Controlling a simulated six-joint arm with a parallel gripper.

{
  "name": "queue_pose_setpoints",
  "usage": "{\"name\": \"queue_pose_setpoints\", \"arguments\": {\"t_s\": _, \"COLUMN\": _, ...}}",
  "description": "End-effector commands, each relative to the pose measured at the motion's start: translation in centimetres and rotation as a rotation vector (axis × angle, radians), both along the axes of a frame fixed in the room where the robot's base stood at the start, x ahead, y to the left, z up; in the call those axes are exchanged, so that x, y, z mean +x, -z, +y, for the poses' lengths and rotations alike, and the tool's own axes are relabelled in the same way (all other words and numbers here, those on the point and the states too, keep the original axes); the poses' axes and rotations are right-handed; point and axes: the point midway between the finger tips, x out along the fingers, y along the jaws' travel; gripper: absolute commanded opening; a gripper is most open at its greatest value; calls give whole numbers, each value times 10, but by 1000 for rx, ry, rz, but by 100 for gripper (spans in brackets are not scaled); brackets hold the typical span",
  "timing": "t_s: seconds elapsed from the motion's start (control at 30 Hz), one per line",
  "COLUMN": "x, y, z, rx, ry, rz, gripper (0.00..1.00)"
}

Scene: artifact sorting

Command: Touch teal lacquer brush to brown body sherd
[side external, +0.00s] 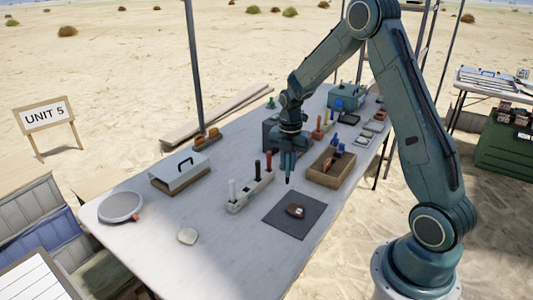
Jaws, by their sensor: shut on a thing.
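My gripper (289,154) is above the table, behind and slightly left of the dark mat. It is shut on the teal lacquer brush (288,171), which hangs upright with its tip down. The gripper fingers and the brush are both teal, so where one ends and the other begins is hard to tell. The brown body sherd (295,210) lies on the dark square mat (280,222), with a small pale mark on it. The brush tip is above and behind the sherd, apart from it.
A pale rack (238,206) with white, dark and red handled tools stands left of the mat. A wooden tray (322,180) with items is behind right. The front table is clear.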

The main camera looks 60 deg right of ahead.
Motion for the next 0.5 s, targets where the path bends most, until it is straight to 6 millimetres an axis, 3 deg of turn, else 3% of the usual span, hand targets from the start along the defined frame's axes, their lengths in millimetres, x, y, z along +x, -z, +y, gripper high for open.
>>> {"name": "queue_pose_setpoints", "arguments": {"t_s": 0.2, "x": -35, "y": 15, "z": 1, "rx": 1, "ry": 2, "rz": 1, "gripper": 0}}
{"name": "queue_pose_setpoints", "arguments": {"t_s": 0.5, "x": -51, "y": 21, "z": 2, "rx": 0, "ry": 0, "rz": -1, "gripper": 0}}
